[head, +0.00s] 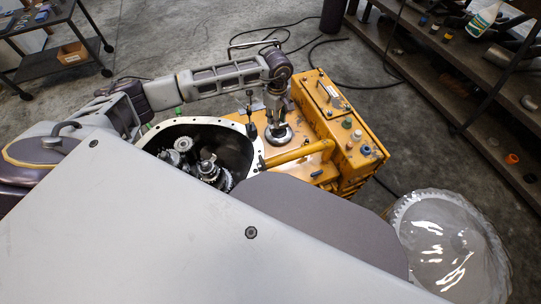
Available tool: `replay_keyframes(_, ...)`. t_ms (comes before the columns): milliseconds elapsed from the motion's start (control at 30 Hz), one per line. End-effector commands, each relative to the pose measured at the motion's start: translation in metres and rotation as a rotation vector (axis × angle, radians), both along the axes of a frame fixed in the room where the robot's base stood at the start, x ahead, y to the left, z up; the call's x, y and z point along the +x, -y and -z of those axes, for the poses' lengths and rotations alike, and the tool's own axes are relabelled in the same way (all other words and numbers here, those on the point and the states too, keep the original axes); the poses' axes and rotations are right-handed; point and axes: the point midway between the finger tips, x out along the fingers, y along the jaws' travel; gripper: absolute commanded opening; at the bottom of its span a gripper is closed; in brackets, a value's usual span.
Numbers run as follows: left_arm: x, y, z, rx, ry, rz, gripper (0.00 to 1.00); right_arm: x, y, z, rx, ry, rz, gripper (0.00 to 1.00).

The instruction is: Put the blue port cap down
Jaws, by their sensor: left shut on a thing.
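My left gripper (277,112) reaches in over the yellow transmission housing (309,169) and points down at a round grey ring (280,137) on its top. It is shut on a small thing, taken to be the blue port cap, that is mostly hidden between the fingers. I cannot tell whether the held thing touches the ring. A blue cap-like piece (365,150) shows on the raised yellow box at the right. My right gripper is not in view.
The open bell housing (238,133) with gears (208,168) inside is left of the yellow top. A clear-covered toothed disc (448,245) is at lower right, shelving (480,95) at far right.

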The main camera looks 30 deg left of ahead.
Motion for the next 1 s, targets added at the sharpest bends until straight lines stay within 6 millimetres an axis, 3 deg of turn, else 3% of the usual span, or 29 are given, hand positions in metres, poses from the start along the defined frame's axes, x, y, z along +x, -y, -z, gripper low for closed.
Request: replay_keyframes(1000,-0.021,-0.011,0.071,-0.001,-0.007,-0.584,0.0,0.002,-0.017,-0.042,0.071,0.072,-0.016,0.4)
